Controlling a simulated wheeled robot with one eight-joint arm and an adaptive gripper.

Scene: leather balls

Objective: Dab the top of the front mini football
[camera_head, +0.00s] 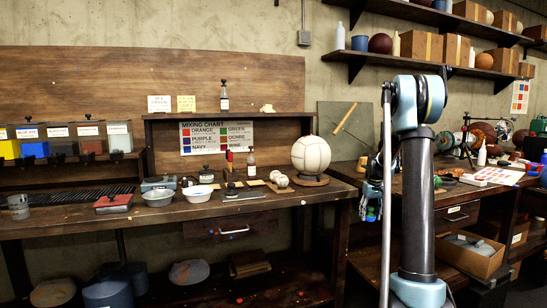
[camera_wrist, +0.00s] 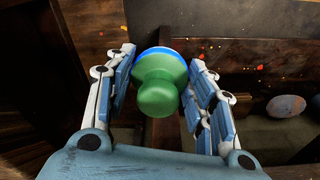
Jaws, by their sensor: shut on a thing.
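Two small white balls sit close together on the bench, left of a large white ball; the front mini football (camera_head: 282,182) is nearer the bench's front edge, the other mini football (camera_head: 275,174) just behind it. My gripper (camera_head: 371,195) is right of them, apart from both, beside the bench's right end. It is shut on a green-knobbed dabber (camera_wrist: 158,95) with a blue rim. The dabber's working face is hidden in the wrist view, where my gripper (camera_wrist: 163,62) has a finger on each side of the knob. The mini footballs are not in the wrist view.
The large white ball (camera_head: 311,154) rests on a dark stand between the mini footballs and my gripper. A small bottle (camera_head: 251,162) stands behind the mini footballs. Another bench is at the right.

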